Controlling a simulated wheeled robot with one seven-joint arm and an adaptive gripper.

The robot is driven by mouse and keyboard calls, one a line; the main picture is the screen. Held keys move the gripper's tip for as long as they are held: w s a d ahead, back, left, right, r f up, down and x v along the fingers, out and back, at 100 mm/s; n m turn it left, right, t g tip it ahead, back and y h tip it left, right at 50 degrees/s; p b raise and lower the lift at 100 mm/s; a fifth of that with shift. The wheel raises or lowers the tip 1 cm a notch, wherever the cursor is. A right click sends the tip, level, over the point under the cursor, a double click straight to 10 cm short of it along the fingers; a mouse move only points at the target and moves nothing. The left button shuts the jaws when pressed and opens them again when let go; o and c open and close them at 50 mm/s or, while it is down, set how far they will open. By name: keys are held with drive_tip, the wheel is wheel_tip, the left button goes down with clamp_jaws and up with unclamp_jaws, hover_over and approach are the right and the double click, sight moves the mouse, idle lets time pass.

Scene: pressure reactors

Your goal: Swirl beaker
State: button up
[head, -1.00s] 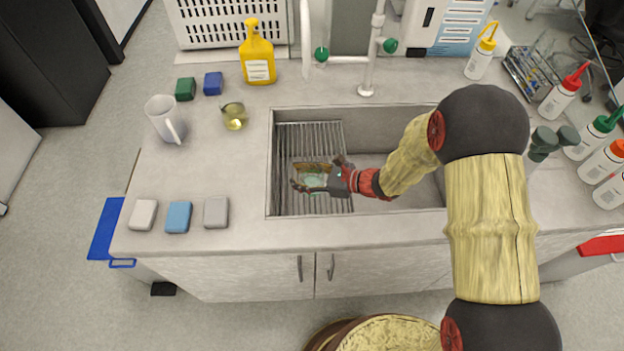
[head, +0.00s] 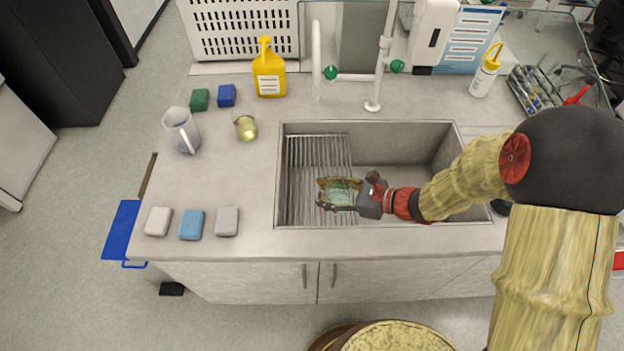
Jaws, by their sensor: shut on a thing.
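My gripper (head: 348,195) is over the left part of the sink (head: 400,135), above the ribbed drain rack (head: 303,165). It is shut on a beaker (head: 340,190), a small clear vessel with a greenish tint that shows between the dark fingers. The fingers hide part of the beaker, and its contents are hard to make out. I cannot tell how far it is above the rack. Another small glass vessel with yellow liquid (head: 246,128) stands on the counter left of the sink, apart from my gripper.
A clear jug (head: 182,130), green sponge (head: 200,99), blue sponge (head: 227,95) and yellow bottle (head: 269,72) stand on the counter. Three blocks (head: 191,224) lie at the front left. The tap (head: 380,70) rises behind the sink. The sink's right basin looks empty.

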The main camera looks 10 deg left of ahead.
sight(344, 201)
drive_tip(key=s+d+r, duration=0.2)
drive_tip(key=d, duration=0.1)
drive_tip(key=shift+s+p, duration=0.35)
drive_tip(key=shift+p, duration=0.05)
drive_tip(key=shift+s+d+r+p, duration=0.25)
drive_tip(key=shift+s+r+p, duration=0.05)
drive_tip(key=shift+r+p, duration=0.05)
wheel_tip(344, 201, up, 5)
drive_tip(key=p, duration=0.3)
drive_tip(key=shift+f+p, duration=0.2)
drive_tip(key=shift+p, duration=0.2)
